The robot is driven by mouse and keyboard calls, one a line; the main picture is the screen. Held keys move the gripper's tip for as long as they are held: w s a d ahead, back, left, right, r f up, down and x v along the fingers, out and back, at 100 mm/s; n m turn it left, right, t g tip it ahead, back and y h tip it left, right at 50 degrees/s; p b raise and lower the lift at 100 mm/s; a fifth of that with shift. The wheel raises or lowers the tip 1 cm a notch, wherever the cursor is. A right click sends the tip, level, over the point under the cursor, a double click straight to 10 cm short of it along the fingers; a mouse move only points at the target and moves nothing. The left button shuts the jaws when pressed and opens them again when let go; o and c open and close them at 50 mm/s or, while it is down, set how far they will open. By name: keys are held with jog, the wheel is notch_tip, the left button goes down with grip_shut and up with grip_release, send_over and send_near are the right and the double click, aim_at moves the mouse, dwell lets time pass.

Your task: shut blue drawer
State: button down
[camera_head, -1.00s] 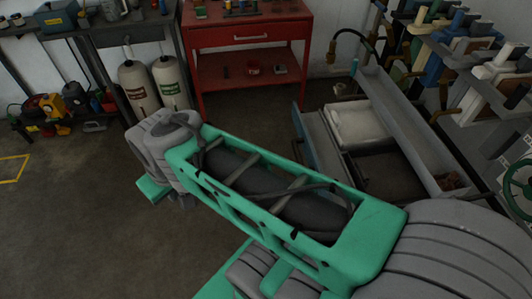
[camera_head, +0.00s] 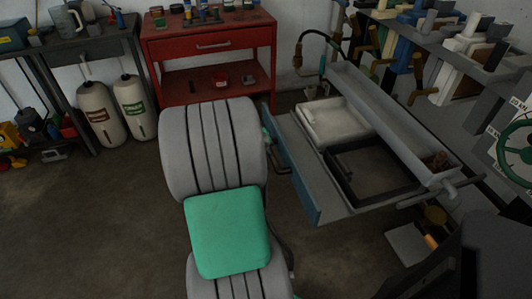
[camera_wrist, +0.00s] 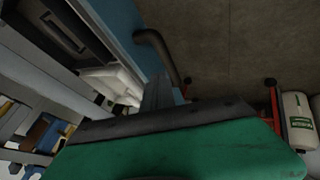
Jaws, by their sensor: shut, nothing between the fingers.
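The blue drawer (camera_head: 293,172) stands pulled out at the right in the head view, its blue front facing left. A white tray (camera_head: 318,112) and a dark-rimmed tray (camera_head: 335,160) sit in it. Its front also shows in the wrist view (camera_wrist: 133,30), with a dark curved handle (camera_wrist: 157,48) standing out from it. My gripper, green with a dark edge (camera_wrist: 165,120), fills the bottom of the wrist view, close to the drawer front; it is shut and empty. I cannot tell whether it touches the drawer. In the head view my arm hides it.
A red tool cart (camera_head: 205,45) stands at the back. Two pale cylinders (camera_head: 99,112) stand left of it, beside a dark workbench (camera_head: 75,47). A long grey trough (camera_head: 385,118) runs beside the drawer. The floor (camera_head: 90,230) at left front is clear.

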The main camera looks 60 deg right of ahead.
aim_at(286, 156)
jog(key=shift+s+d+f+b, duration=0.1)
jog(key=shift+s+d+f, duration=0.45)
jog(key=shift+d+f, duration=0.45)
jog(key=shift+s+d+f+b, duration=0.1)
jog(key=shift+s+d+f, duration=0.55)
jog(key=shift+d, duration=0.6)
jog(key=shift+s+d+f+b, duration=0.1)
jog(key=shift+s+d+f, duration=0.3)
jog(key=shift+d+f, duration=0.65)
jog(key=shift+r, duration=0.1)
